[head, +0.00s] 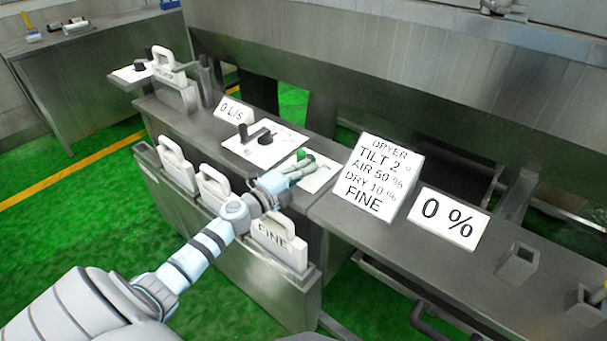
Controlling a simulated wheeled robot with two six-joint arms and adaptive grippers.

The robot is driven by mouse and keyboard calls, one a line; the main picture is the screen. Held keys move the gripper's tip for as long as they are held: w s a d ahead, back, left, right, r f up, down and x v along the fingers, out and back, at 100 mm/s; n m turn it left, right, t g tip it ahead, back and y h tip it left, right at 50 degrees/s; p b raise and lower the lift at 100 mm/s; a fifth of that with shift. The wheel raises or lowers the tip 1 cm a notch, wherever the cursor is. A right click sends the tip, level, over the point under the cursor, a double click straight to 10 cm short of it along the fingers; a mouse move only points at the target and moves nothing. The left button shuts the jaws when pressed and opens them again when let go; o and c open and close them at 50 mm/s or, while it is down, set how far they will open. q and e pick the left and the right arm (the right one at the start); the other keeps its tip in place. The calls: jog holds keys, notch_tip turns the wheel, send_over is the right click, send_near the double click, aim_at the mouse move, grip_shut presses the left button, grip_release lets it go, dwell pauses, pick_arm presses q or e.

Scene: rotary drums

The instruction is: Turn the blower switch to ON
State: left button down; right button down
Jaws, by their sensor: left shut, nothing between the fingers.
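My left gripper (305,166) is shut and empty, with its fingertips over a small white plate (318,180) on the steel console. A small green part (301,154) shows just beyond the fingertips; the gripper hides much of the plate, and I cannot tell whether they touch. To its left a larger white plate (283,151) carries a black lever handle (265,138). No ON or OFF lettering is readable, so I cannot tell which control is the blower switch or its setting. My right gripper is out of view.
A "0 L/s" sign (234,110) stands behind the lever. A dryer sign (378,177) and a "0 %" sign (448,218) stand right of the gripper. Several handled plates, one marked "FINE" (277,240), line the console front. A large steel trough (400,60) is behind.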

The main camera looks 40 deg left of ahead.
pick_arm(q)
jog(key=a+m+h+b, duration=0.1)
jog(key=h+b, duration=0.1)
jog(key=b, duration=0.1)
jog(key=a+m+g+h+b, duration=0.1)
jog(key=a+m+h+b, duration=0.1)
jog(key=s+a+m+g+h+b, duration=0.1)
jog(key=h+b, duration=0.1)
jog(key=b, duration=0.1)
jog(key=shift+s+a+f+m+h+b, duration=0.1)
jog(key=shift+a+f+m+h+b, duration=0.15)
jog(key=shift+f+m+h+b, duration=0.1)
jog(key=shift+a+r+b, duration=0.15)
jog(key=shift+a+b, duration=0.25)
jog(key=shift+a, duration=0.3)
jog(key=shift+a+b, duration=0.5)
jog(key=shift+a, duration=0.2)
jog(key=shift+w+a+b, duration=0.4)
jog(key=shift+a+b, duration=0.2)
jog(key=shift+a, duration=0.2)
jog(key=shift+w+a+r, duration=0.1)
jog(key=shift+a+r, duration=0.1)
jog(key=shift+a, duration=0.05)
jog(key=shift+w+a+b, duration=0.1)
jog(key=shift+b, duration=0.2)
